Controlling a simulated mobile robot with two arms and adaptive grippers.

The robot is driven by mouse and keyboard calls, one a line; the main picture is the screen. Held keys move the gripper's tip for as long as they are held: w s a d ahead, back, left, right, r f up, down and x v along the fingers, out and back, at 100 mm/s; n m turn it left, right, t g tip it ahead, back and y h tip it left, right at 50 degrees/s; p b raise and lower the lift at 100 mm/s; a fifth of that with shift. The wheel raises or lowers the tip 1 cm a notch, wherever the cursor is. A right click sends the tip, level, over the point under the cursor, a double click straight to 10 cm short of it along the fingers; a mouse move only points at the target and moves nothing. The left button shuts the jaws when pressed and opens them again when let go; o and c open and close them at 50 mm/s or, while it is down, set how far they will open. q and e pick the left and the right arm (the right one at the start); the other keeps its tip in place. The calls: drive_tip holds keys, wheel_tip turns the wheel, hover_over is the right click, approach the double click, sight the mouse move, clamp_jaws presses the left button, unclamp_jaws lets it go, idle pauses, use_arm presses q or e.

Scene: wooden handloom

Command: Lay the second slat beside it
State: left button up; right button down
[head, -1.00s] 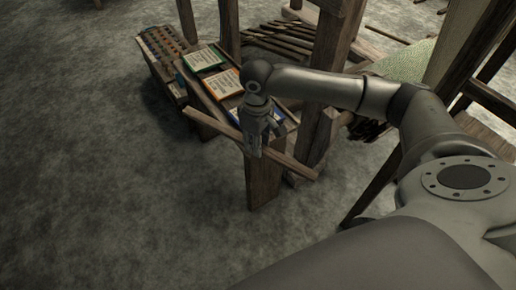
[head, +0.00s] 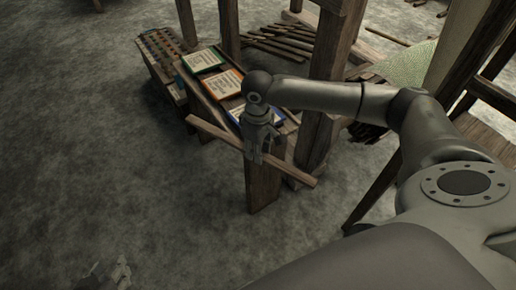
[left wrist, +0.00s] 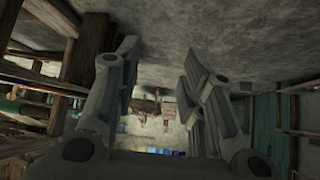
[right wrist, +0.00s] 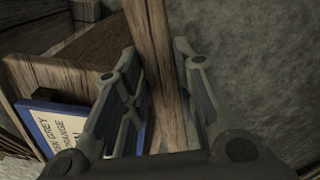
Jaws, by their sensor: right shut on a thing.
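A long wooden slat (head: 215,132) hangs tilted across the front of a narrow bench in the head view, its right end lower. My right gripper (head: 255,157) is shut on it near its middle. In the right wrist view the slat (right wrist: 152,50) runs between the two fingers. Several more slats (head: 282,38) lie on the floor behind the bench. My left gripper (head: 108,272) shows at the bottom left of the head view, away from the bench. In the left wrist view its fingers (left wrist: 160,85) are apart with nothing between them.
The bench holds green-edged (head: 202,60), orange-edged (head: 222,83) and blue-edged (head: 235,112) cards. A rack of small coloured items (head: 160,45) stands at its far left. Thick loom posts (head: 327,70) rise behind my right gripper. The floor (head: 90,160) to the left is clear.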

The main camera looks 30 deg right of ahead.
drive_tip(key=c, duration=1.2)
unclamp_jaws()
drive_tip(key=shift+f, duration=0.1)
drive_tip(key=shift+o, duration=0.2)
